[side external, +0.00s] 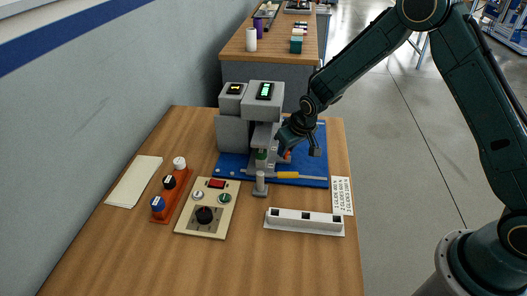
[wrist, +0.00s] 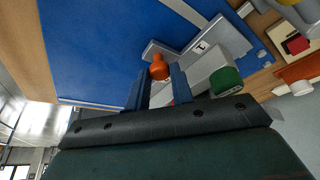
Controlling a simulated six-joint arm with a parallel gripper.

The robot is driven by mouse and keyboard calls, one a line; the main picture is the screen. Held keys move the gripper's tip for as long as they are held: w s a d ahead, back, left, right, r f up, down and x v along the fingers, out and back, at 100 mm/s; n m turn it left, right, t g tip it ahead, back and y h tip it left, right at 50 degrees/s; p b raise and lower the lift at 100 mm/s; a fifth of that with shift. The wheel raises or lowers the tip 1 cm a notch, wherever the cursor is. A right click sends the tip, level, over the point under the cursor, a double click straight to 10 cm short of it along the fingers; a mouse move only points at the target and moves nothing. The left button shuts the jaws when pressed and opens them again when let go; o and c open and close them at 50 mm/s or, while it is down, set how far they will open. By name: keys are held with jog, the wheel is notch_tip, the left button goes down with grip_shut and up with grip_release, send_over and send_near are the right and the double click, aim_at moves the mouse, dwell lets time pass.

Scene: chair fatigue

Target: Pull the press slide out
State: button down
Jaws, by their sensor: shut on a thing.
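The grey press (side external: 262,112) stands on a blue mat (side external: 312,172) on the wooden bench, with two boxy heads that carry small lit displays. The press slide shows in the wrist view as a flat grey plate (wrist: 188,50) low on the mat, with an orange knob (wrist: 158,66) at its near end. The orange knob also shows in the side view (side external: 288,155), partly hidden by my gripper. My gripper (wrist: 160,76) has its two blue fingers on either side of the knob and is shut on it. A grey block with a green end (wrist: 226,80) lies right beside the right finger.
A yellow-handled tool (side external: 288,175) lies along the mat's front. A white tray with dark slots (side external: 304,221), a printed card (side external: 342,196) and a control panel (side external: 207,208) are nearer. An orange rack (side external: 170,196) with several knobs stands left. The front bench is clear.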

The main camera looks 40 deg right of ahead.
jog(key=s+d, duration=1)
jog(key=shift+s+d, duration=0.1)
jog(key=shift+d, duration=0.15)
jog(key=c, duration=1.2)
grip_release()
jog(key=shift+s, duration=0.1)
jog(key=shift+c, duration=0.2)
jog(key=shift+a, duration=0.1)
jog(key=shift+s+r, duration=0.1)
jog(key=shift+r, duration=0.55)
jog(key=v, duration=1.2)
jog(key=shift+s, duration=0.2)
